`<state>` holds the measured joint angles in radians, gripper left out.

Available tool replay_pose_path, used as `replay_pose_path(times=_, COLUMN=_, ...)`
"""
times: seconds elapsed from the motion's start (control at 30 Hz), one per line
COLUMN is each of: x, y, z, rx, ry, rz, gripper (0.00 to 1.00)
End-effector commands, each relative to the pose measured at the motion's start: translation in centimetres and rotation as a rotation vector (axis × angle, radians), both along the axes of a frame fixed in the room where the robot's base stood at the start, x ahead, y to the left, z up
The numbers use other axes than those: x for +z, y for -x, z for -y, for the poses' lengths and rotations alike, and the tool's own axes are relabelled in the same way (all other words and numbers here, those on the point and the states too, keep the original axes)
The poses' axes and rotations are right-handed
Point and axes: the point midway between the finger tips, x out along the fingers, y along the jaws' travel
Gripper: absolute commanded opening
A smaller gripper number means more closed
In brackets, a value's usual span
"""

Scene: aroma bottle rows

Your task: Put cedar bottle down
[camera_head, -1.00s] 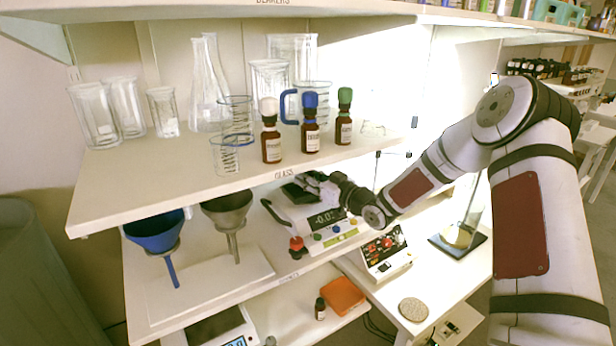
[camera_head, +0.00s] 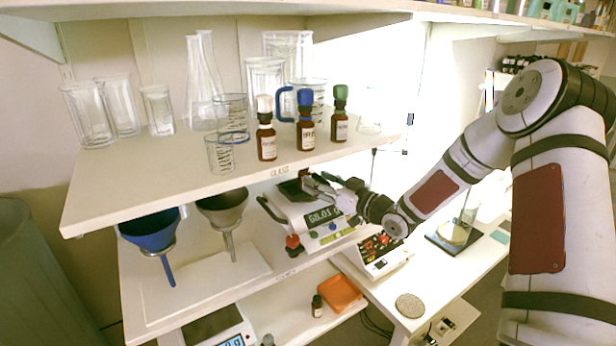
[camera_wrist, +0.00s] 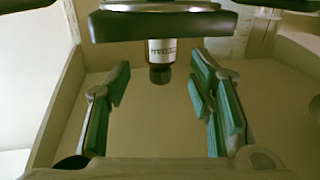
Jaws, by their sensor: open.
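In the wrist view, which looks upside down, a small dark bottle (camera_wrist: 161,52) with a pale label and black cap stands on a dark plate (camera_wrist: 165,24). Its label is too blurred to read surely as cedar. My gripper (camera_wrist: 160,110) is open, its green-padded fingers apart with nothing between them; the bottle is beyond the fingertips. In the head view my gripper (camera_head: 318,188) is at the balance (camera_head: 322,217) under the upper shelf, beside its dark pan (camera_head: 290,190). A small reddish-dark shape (camera_head: 304,175) at the pan may be the bottle, partly hidden by the shelf edge.
The upper shelf (camera_head: 180,186) overhangs the balance closely, bearing glassware and bottles with white (camera_head: 266,128), blue (camera_head: 305,122) and green caps (camera_head: 339,115). Funnels (camera_head: 152,232) stand left. A second device (camera_head: 378,257) is right. Below, a brown bottle (camera_head: 317,306) stands by an orange tray (camera_head: 340,292).

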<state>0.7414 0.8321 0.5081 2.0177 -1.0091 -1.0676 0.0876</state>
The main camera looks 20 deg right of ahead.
Motion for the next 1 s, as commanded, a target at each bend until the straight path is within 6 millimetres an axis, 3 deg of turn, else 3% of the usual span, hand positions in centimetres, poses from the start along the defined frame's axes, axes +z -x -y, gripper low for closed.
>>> replay_pose_path(times=0.1, x=0.0, y=2.0, z=1.2, rx=-0.001, ry=0.001, rz=-0.001, gripper=0.48)
replay_pose_path(times=0.3, x=0.0, y=4.3, z=2.6, rx=-0.001, ry=-0.001, rz=0.001, gripper=0.48)
replay_pose_path(times=0.47, x=0.2, y=4.8, z=2.8, rx=-0.004, ry=0.020, rz=-0.010, gripper=0.48)
replay_pose_path(times=0.63, x=0.8, y=4.5, z=2.3, rx=-0.052, ry=0.169, rz=-0.109, gripper=0.48)
replay_pose_path(times=0.87, x=3.6, y=6.1, z=3.1, rx=-0.220, ry=0.424, rz=-0.307, gripper=0.48)
replay_pose_path(times=1.0, x=6.2, y=8.6, z=3.8, rx=-0.330, ry=0.516, rz=-0.406, gripper=0.48)
